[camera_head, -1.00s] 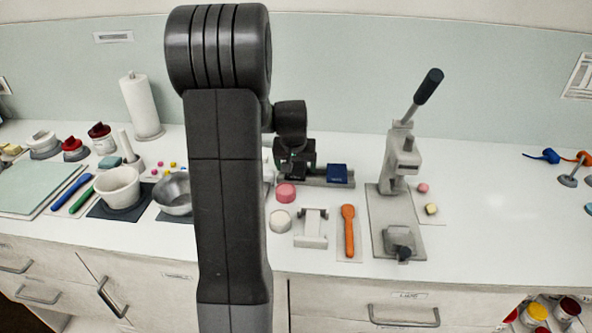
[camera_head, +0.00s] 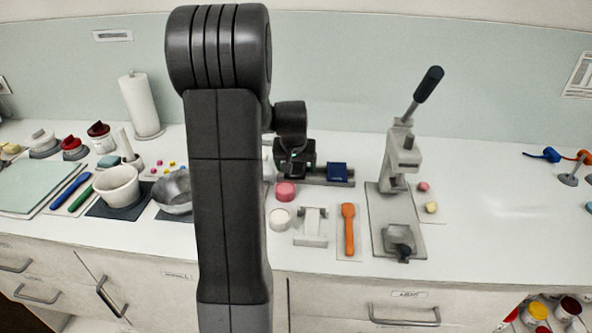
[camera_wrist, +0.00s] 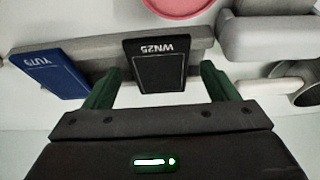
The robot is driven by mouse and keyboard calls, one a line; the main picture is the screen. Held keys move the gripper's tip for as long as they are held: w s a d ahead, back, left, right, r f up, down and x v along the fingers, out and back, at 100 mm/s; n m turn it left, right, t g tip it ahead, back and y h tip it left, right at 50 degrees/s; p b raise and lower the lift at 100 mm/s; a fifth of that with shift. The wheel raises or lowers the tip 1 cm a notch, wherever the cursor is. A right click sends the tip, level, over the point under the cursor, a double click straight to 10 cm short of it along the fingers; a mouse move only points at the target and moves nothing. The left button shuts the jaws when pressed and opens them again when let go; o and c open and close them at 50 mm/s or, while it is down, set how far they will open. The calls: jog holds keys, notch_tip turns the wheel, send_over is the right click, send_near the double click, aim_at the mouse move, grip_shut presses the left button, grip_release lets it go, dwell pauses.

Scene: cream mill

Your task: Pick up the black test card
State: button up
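The black test card (camera_wrist: 160,66), marked WN25, stands in a grey rack (camera_wrist: 98,64) in the wrist view. My gripper (camera_wrist: 160,70) is open, with one green finger on each side of the card and a gap visible on both sides. No contact with the card shows. In the head view my gripper (camera_head: 294,166) is over the left part of the rack (camera_head: 318,182), and I cannot make out the black card there. A blue card (camera_wrist: 48,74), marked YU79, stands in the same rack, left of my gripper in the wrist view.
A pink disc (camera_head: 286,191), a white disc (camera_head: 280,219) and an orange spoon (camera_head: 348,230) lie in front of the rack. A lever press (camera_head: 402,165) stands to the right. A metal bowl (camera_head: 174,192) is to the left.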

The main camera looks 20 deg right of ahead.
jog(key=c, duration=1.1)
jog(key=shift+o, duration=0.2)
